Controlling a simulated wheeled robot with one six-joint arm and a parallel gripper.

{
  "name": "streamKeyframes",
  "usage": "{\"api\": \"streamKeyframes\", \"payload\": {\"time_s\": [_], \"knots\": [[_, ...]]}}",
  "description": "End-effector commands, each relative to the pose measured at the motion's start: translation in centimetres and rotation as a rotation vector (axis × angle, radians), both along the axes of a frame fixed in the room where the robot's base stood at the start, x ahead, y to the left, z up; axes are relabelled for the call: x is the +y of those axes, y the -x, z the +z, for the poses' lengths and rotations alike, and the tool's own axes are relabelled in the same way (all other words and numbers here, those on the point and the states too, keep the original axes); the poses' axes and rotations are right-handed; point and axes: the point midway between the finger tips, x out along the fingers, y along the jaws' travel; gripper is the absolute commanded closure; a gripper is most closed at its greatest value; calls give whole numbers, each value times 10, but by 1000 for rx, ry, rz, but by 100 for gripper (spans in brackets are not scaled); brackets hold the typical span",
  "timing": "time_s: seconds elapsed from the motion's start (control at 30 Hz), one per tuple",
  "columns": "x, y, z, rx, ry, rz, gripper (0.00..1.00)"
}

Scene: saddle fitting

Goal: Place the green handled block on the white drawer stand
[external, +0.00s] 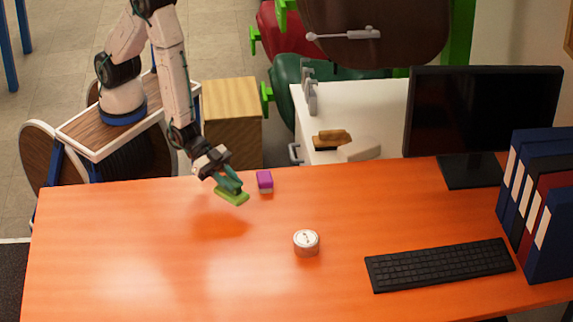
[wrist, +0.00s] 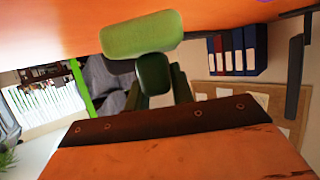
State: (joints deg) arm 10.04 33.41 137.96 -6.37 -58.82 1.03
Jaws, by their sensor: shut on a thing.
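The green handled block (external: 232,197) has a flat light green base and a darker green handle. My gripper (external: 226,181) is shut on it by the handle, near the far edge of the orange desk. In the wrist view the light green base (wrist: 142,35) and dark handle (wrist: 153,76) show between my fingers. The white drawer stand (external: 375,97) is behind the desk, right of my gripper, with a grey handle on its side. Its lower part is hidden by the desk.
A brown piece and a pale block (external: 359,149) sit on the stand's near part. A purple block (external: 265,180) lies just right of my gripper. A round white-topped tin (external: 306,243), keyboard (external: 440,264), monitor (external: 482,112) and binders (external: 548,220) occupy the desk. Its left front is clear.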

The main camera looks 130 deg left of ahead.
Motion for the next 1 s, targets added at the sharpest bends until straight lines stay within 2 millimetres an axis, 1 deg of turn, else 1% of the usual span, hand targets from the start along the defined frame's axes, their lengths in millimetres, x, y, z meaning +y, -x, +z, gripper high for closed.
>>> {"api": "streamKeyframes", "payload": {"time_s": [0.03, 0.3, 0.43, 0.53, 0.7, 0.8, 1.0], "knots": [[15, -2, 0, -1, 0, 26, 100], [65, -5, 0, -2, -1, 79, 100], [78, -5, 0, -2, -1, 74, 100], [78, -5, 0, -2, 0, 71, 100], [51, -5, 0, -2, 0, 67, 100], [41, -5, 0, -2, 0, 69, 100], [39, -5, 0, -2, 0, 73, 100]]}}
